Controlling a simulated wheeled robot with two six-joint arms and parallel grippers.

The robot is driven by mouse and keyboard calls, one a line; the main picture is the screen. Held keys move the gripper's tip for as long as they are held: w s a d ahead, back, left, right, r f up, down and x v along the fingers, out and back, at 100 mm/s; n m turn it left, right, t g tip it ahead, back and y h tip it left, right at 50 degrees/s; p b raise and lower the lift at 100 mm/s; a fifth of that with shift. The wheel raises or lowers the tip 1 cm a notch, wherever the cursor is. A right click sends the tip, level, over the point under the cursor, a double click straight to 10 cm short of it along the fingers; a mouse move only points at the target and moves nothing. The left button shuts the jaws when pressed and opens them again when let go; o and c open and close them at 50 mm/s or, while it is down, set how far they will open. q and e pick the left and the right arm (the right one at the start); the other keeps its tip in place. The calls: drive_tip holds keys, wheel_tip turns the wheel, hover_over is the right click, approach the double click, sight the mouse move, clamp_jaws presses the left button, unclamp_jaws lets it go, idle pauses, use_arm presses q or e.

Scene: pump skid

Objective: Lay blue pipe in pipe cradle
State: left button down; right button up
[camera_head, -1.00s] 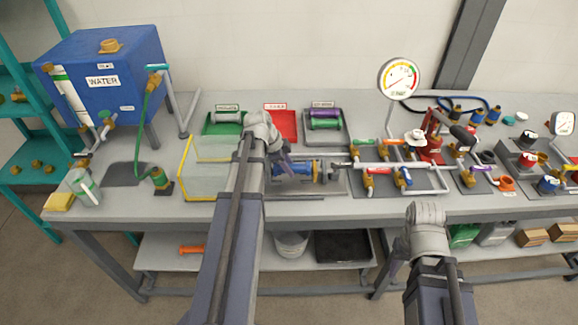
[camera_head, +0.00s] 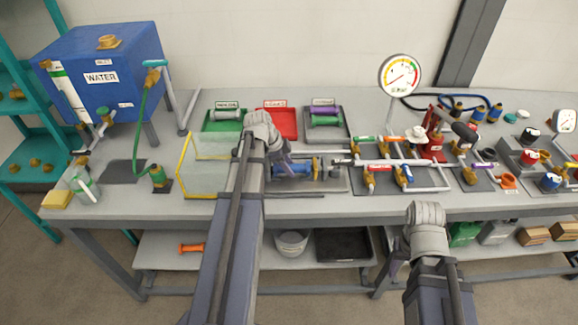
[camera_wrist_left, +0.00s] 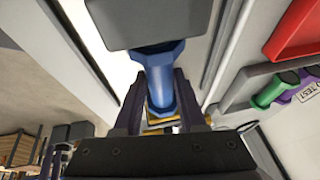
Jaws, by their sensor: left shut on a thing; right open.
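The blue pipe (camera_head: 292,168) lies level over a grey plate (camera_head: 305,186) at the bench's front middle. My left gripper (camera_head: 286,163) is shut on it from above. In the left wrist view the blue pipe (camera_wrist_left: 160,85) runs between both fingers of the left gripper (camera_wrist_left: 158,100), with a wider blue end beside a dark grey block (camera_wrist_left: 150,22). A brass-coloured part (camera_head: 315,168) is at the pipe's right end. I cannot tell the cradle apart from the fixture there, or whether the pipe rests in it. My right gripper (camera_head: 393,267) is open and empty, in front of the bench.
A clear yellow-edged bin (camera_head: 183,168) stands left of the pipe. Green (camera_head: 222,122), red (camera_head: 285,126) and grey (camera_head: 340,135) trays are behind. Valve pipework (camera_head: 400,170) and a pressure gauge (camera_head: 400,76) are close on the right. A blue water tank (camera_head: 105,85) is far left.

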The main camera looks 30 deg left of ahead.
use_arm(q)
drive_tip(key=shift+f, duration=0.1)
drive_tip(key=shift+c, duration=2)
unclamp_jaws()
drive_tip(key=p+v, duration=0.6)
drive_tip(key=shift+s+r, duration=0.1)
drive_tip(key=shift+r, duration=0.3)
drive_tip(key=shift+s+a+r+p, duration=0.2)
drive_tip(key=shift+s+r+p, duration=0.05)
drive_tip(key=shift+r+p, duration=0.25)
drive_tip(key=shift+f, duration=0.1)
